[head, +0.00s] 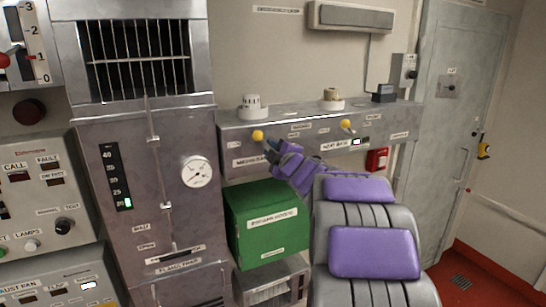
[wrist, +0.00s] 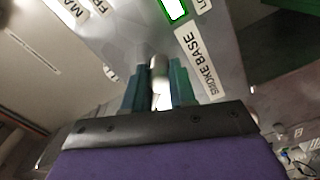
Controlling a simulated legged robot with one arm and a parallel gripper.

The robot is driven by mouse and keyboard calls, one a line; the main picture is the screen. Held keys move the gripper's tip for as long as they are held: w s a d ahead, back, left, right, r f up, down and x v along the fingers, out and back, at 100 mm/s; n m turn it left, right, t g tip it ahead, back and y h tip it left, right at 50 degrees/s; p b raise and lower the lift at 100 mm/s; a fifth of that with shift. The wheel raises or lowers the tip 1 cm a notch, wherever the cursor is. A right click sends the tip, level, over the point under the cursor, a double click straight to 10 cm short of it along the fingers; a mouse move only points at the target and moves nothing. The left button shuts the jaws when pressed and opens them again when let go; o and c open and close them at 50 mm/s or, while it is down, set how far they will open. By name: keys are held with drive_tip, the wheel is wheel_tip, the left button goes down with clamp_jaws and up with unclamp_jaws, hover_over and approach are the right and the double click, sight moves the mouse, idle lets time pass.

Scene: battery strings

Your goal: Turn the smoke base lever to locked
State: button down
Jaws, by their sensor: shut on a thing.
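The smoke base lever has a yellow knob (head: 257,135) and sits on the front of the grey test panel, at its left end. In the wrist view a pale lever shaft (wrist: 160,72) runs between the fingers, beside the "SMOKE BASE" label (wrist: 201,60). My gripper (head: 268,145) reaches up to the lever from the lower right. In the wrist view my gripper (wrist: 160,85) has its green fingers on either side of the shaft, shut on it. The knob's far side and the lock marking cannot be read.
A second yellow-knobbed lever (head: 347,125) sits to the right by the heat base label. A white detector (head: 252,108) and another detector (head: 332,99) stand on the panel (head: 395,112). A green box (head: 266,225) is below, and a red call point (head: 377,160) is right of my arm.

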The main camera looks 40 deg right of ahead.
drive_tip(key=shift+n+b, duration=0.55)
drive_tip(key=shift+n, duration=0.55)
drive_tip(key=shift+f, duration=0.1)
drive_tip(key=c, duration=1.3)
unclamp_jaws()
drive_tip(key=o, duration=0.4)
drive_tip(key=shift+a, duration=0.55)
drive_tip(key=shift+s+d, duration=0.1)
drive_tip(key=p+v, duration=0.1)
drive_tip(key=v, duration=1.6)
drive_tip(key=shift+a+p, duration=0.25)
drive_tip(key=shift+p, duration=0.15)
